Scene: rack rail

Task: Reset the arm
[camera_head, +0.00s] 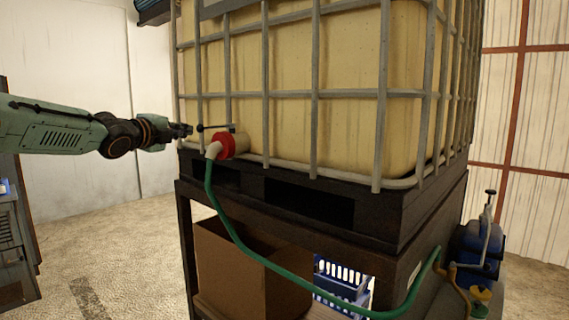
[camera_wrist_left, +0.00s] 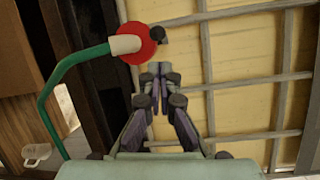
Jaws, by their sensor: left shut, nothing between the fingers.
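My left arm comes in from the left in the head view, and its gripper (camera_head: 186,130) is beside the caged tank's front. The gripper is shut and empty. In the left wrist view the shut fingers (camera_wrist_left: 160,72) point toward the tank's cage, with the red valve (camera_wrist_left: 139,43) just beyond the tips. A small gap seems to separate them from the valve. My right gripper does not show.
The tank (camera_head: 345,85) in its metal cage stands on a dark stand (camera_head: 415,215). A green hose (camera_head: 265,262) hangs from the spout. Below are a cardboard box (camera_head: 235,270) and a blue crate (camera_head: 340,280). A blue container (camera_head: 480,250) stands at right.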

